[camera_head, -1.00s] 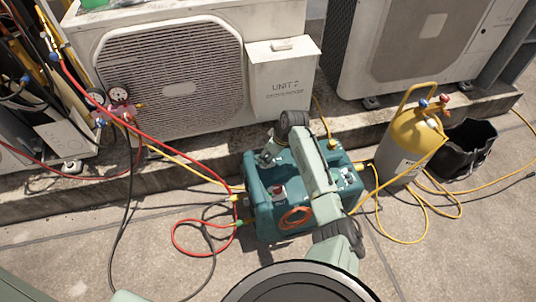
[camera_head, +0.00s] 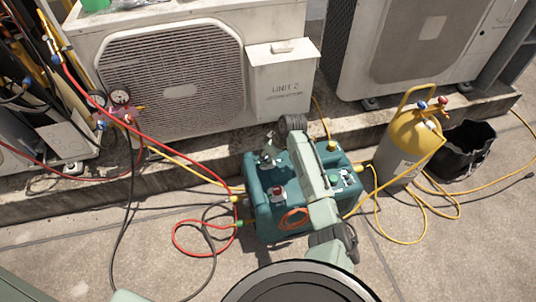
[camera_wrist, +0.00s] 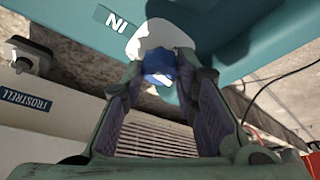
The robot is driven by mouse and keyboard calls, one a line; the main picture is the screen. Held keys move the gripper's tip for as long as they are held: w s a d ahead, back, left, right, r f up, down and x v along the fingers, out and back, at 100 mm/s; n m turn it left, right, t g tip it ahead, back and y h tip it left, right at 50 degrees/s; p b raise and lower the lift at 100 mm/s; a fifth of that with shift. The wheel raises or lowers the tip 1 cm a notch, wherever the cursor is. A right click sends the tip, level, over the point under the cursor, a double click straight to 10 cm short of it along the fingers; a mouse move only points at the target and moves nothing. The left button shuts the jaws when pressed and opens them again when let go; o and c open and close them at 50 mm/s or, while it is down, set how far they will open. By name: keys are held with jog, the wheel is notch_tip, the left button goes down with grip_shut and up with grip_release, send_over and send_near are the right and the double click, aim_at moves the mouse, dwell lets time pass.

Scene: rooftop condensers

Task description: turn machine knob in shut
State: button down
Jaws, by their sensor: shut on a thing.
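The teal machine (camera_head: 262,222) stands on the paving in the middle of the head view. In the wrist view its teal casing (camera_wrist: 235,45) shows with an "IN" label (camera_wrist: 117,19), seen upside down. Beside the label is a blue knob (camera_wrist: 159,64) on a pale round base (camera_wrist: 158,36). My gripper (camera_wrist: 162,74) is shut on the blue knob, one finger on each side of it.
A red knob (camera_head: 278,192) and an orange cord (camera_head: 294,218) are on the machine's front part. Red hose (camera_head: 176,240) and yellow hoses lie around it. A yellow-topped cylinder (camera_head: 408,142) and black bucket (camera_head: 468,150) stand right. A condenser unit (camera_head: 175,85) stands behind.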

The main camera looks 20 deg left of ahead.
jog(key=m+p, duration=0.2)
jog(key=m+t+p, duration=0.1)
jog(key=m+p, duration=0.1)
jog(key=shift+s+a+r+h, duration=0.15)
jog(key=shift+s+r+h, duration=0.05)
jog(key=shift+h, duration=0.1)
jog(key=m+t+h+p, duration=0.1)
jog(key=m+p, duration=0.2)
jog(key=m, duration=0.1)
jog(key=shift+a+f+m, duration=0.1)
jog(key=shift+m, duration=0.2)
jog(key=m+t+h+p, duration=0.1)
jog(key=m, duration=0.2)
jog(key=shift+m+h, duration=0.3)
jog(key=shift+h, duration=0.1)
jog(key=shift+a+f+m+h, duration=0.1)
jog(key=shift+m+h, duration=0.6)
jog(key=shift+m, duration=1.3)
jog(key=c, duration=1.3)
grip_release()
